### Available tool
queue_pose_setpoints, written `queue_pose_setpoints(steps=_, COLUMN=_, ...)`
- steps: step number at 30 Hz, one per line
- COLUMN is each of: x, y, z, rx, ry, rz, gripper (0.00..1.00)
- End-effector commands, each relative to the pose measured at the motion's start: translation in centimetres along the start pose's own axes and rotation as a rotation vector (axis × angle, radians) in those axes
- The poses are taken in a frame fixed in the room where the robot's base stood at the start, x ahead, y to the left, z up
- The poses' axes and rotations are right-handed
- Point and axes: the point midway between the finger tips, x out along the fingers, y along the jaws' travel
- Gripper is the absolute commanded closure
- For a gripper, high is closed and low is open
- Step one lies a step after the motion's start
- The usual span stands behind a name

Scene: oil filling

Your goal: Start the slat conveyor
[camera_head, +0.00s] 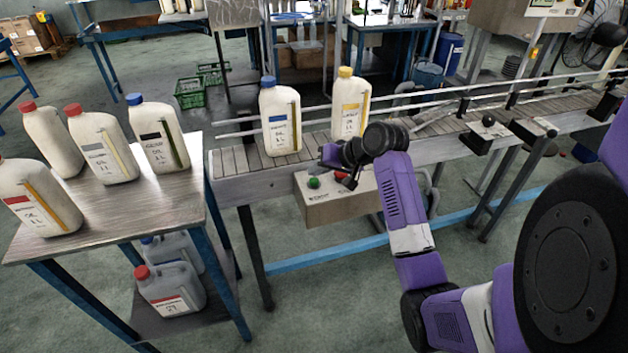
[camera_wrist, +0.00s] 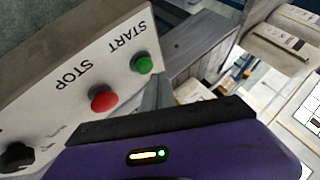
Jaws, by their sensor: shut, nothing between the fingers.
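The slat conveyor (camera_head: 228,161) runs from the middle to the upper right in the head view. A control box (camera_head: 335,207) is on its front side. The box has a green START button (camera_head: 314,182), also in the wrist view (camera_wrist: 142,64), and a red STOP button (camera_wrist: 103,99). My gripper (camera_wrist: 154,94) is shut and empty. Its grey fingertips show close to the green button, on the side towards the camera; I cannot tell whether they touch it. In the head view my wrist hangs over the conveyor's front edge, partly hiding the box.
A blue-capped bottle (camera_head: 280,118) and a yellow-capped bottle (camera_head: 350,104) stand upright on the conveyor behind my gripper. A metal guide rail (camera_head: 430,94) runs behind them. A table (camera_head: 170,211) at left holds several bottles. A dark knob (camera_wrist: 16,157) is on the box beside STOP.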

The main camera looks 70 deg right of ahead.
Motion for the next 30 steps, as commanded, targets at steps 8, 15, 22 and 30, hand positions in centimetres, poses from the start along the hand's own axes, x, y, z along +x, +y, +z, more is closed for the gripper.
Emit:
queue_pose_setpoints(steps=8, x=0.52, y=0.34, z=0.4, rx=0.0, ry=-0.002, rz=0.0, gripper=1.0)
queue_pose_setpoints(steps=15, x=0.58, y=0.43, z=0.42, rx=0.0, ry=0.0, rz=0.0, gripper=1.0)
queue_pose_setpoints(steps=22, x=0.63, y=0.46, z=0.46, rx=0.0, ry=0.0, rz=0.0, gripper=1.0)
queue_pose_setpoints(steps=30, x=0.83, y=0.59, z=0.61, rx=0.0, ry=0.0, rz=0.0, gripper=1.0)
